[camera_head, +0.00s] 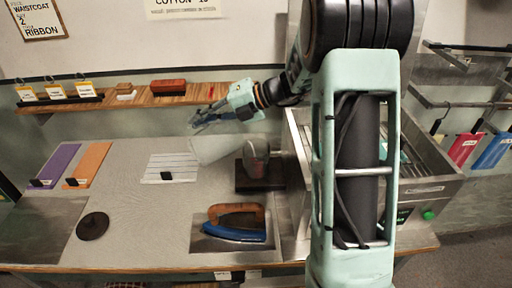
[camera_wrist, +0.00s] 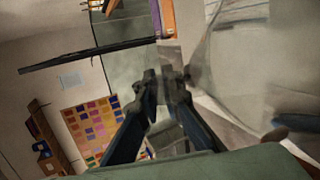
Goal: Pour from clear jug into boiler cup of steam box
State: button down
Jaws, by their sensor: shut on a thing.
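The clear jug (camera_head: 214,149) is in the air over the worktable, tilted far over to the right. Its right end is close to the boiler cup (camera_head: 256,155), a see-through cup on the dark steam box (camera_head: 255,183); whether they touch I cannot tell. My gripper (camera_head: 200,122) is above and left of the jug, shut on it. In the wrist view my gripper's fingers (camera_wrist: 172,80) close at the jug's edge, and the clear jug (camera_wrist: 212,75) fills the area right of them. Any liquid, in jug or cup, is too faint to tell.
A blue iron with a wooden handle (camera_head: 237,224) stands in front of the steam box. A white striped card (camera_head: 171,167), purple (camera_head: 55,165) and orange strips (camera_head: 88,165) and a black disc (camera_head: 93,226) lie leftward. A wooden shelf (camera_head: 140,101) runs behind. A metal basin (camera_head: 430,160) is right.

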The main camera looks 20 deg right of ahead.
aim_at(189, 142)
dwell(0.4)
jog(key=shift+a+r+p, duration=0.15)
jog(key=shift+r+p, duration=0.15)
jog(key=shift+p, duration=0.1)
jog(key=shift+s+a+f+h+p, duration=0.1)
jog(key=shift+a+h+p, duration=0.45)
jog(key=shift+p, duration=0.55)
jog(key=a+f+h, duration=0.1)
jog(key=f, duration=0.1)
jog(key=f+h, duration=0.1)
jog(key=f, duration=0.1)
jog(key=a+f+n+h, duration=0.1)
jog(key=shift+s+a+f, duration=0.1)
jog(key=shift+a+f, duration=0.25)
jog(key=shift+f, duration=0.35)
jog(key=shift+s+a+f+n+h, duration=0.1)
jog(key=shift+a+f+n+h, duration=0.15)
jog(key=shift+a+f+h, duration=1.55)
jog(key=shift+s+a+f+n+h, duration=0.2)
jog(key=shift+f+h, duration=0.75)
jog(key=shift+f, duration=2)
jog(key=shift+a+f+n+h, duration=0.35)
jog(key=shift+a+f+h, duration=0.85)
jog(key=shift+f, duration=1.15)
jog(key=shift+h, duration=0.3)
jog(key=shift+d+r, duration=0.2)
jog(key=shift+r, duration=2.75)
